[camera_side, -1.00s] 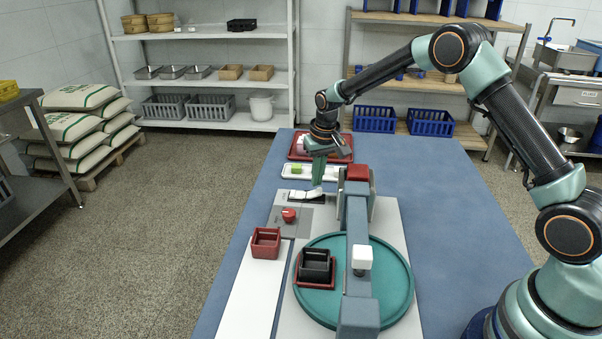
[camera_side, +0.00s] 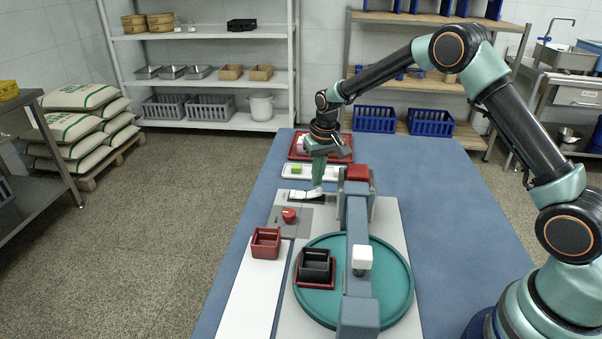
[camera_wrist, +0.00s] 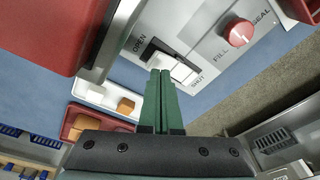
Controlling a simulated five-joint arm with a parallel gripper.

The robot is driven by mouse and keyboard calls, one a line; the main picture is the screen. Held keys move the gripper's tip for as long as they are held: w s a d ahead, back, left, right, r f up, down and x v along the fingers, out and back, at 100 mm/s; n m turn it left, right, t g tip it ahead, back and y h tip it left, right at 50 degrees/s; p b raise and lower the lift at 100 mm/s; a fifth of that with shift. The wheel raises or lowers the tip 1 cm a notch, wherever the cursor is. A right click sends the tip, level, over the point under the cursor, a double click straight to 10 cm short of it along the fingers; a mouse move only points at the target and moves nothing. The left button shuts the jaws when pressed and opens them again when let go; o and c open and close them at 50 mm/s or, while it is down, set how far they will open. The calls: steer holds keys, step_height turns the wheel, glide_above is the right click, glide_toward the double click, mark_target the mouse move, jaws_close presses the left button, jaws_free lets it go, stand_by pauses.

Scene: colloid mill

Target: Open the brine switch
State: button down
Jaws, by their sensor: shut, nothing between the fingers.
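The brine switch is a white slider (camera_wrist: 176,66) in a dark slot on a grey panel (camera_wrist: 205,30), between the words OPEN and SHUT. Dark slot shows on the OPEN side, and the white part lies toward SHUT. It also shows in the side view as a small white piece (camera_side: 305,195). My gripper (camera_wrist: 163,74) is shut and empty, with its green fingertips at the slider's near edge. Whether they touch it I cannot tell. In the side view my gripper (camera_side: 318,184) points down just behind the switch.
A red knob (camera_wrist: 238,32) sits by the words FILL and SEAL. A grey upright with a red top (camera_side: 357,174) stands close to the right of my gripper. A teal turntable (camera_side: 392,272) is in front.

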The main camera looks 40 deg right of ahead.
steer(key=shift+f, duration=1.45)
stand_by(0.7)
steer(key=shift+r, duration=3.55)
steer(key=shift+r, duration=0.25)
step_height(320, 180, up, 8)
steer(key=t, duration=0.1)
glide_above(317, 192)
steer(key=s, duration=0.5)
steer(key=s+a+r+n+t, duration=0.2)
steer(key=s+r, duration=0.6)
steer(key=s, duration=0.4)
steer(key=s+f+n+t, duration=0.1)
steer(key=s, duration=0.7)
steer(key=shift+s+a+f, duration=0.15)
steer(key=shift+a+f, duration=0.05)
steer(key=shift+a, duration=0.05)
